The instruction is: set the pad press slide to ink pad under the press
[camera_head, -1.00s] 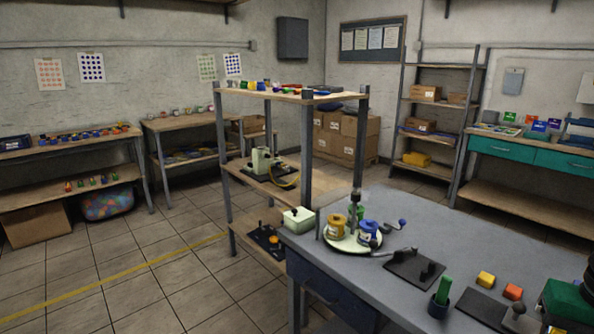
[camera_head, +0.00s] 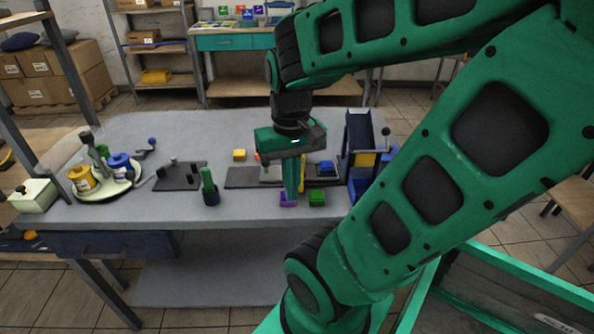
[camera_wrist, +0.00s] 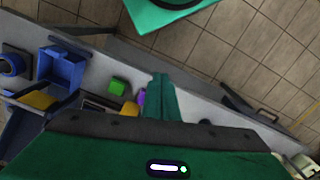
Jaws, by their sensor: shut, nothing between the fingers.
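In the head view my gripper (camera_head: 290,192) is shut and points down over the front right part of the grey table. Its fingertips are beside a purple block (camera_head: 287,203) and a green block (camera_head: 317,197). What looks like the pad press, a blue frame (camera_head: 361,135) with a yellow part and black-knobbed lever, stands to the right, partly behind my arm. In the wrist view the blue frame (camera_wrist: 64,68) is left of my shut fingers (camera_wrist: 161,80), apart from them. I cannot make out which position the slide is in.
A dark plate (camera_head: 240,178) lies behind my gripper. Another dark plate with posts (camera_head: 180,182), a green-handled tool in a cup (camera_head: 209,190) and a round tray with ink jars (camera_head: 107,186) stand left.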

